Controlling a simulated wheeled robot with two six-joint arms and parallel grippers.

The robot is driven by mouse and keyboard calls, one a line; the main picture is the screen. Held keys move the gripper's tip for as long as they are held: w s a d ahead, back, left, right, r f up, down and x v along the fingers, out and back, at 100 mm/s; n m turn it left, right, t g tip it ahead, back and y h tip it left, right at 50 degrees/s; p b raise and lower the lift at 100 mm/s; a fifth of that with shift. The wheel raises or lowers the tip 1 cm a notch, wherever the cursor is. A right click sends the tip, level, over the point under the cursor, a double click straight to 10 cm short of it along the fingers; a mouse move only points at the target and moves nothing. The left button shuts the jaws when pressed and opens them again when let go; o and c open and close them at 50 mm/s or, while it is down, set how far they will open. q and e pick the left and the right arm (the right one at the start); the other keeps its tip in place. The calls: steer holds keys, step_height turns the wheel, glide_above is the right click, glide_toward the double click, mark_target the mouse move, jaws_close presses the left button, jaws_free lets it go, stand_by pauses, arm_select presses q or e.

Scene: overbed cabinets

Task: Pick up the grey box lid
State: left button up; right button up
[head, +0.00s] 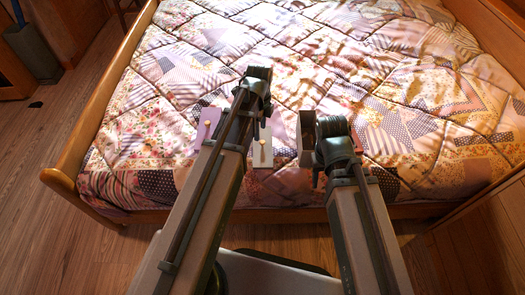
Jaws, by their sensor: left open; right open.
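A light grey lid (262,158) with a small wooden knob lies near the front edge of the bed, just right of my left arm. My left gripper (258,112) is open, above and beside the lid, with no visible hold on it; its fingers are partly hidden by the arm. My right gripper (318,172) is open and empty, to the right of the grey lid and apart from it. Its fingers are small and dark in this view.
A purple lid (210,114) with a wooden knob lies left of my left arm, partly covered by it. A brownish box (305,135) stands beside my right gripper. The patchwork quilt (420,100) is clear farther back; a wooden bed frame (95,115) borders it.

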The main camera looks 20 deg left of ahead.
mark_target(262, 142)
arm_select(q)
steer(key=shift+s+d+f+b, duration=0.1)
steer(key=shift+d+f+b, duration=0.05)
steer(key=shift+f+b, duration=0.8)
steer(key=shift+d+f+b, duration=0.2)
steer(key=shift+f+b, duration=0.6)
steer(key=shift+f, duration=0.1)
steer(key=shift+s+d+f+b, duration=0.1)
steer(key=shift+d+f+b, duration=0.05)
steer(key=shift+f+b, duration=0.8)
steer(key=shift+r, duration=0.1)
jaws_close()
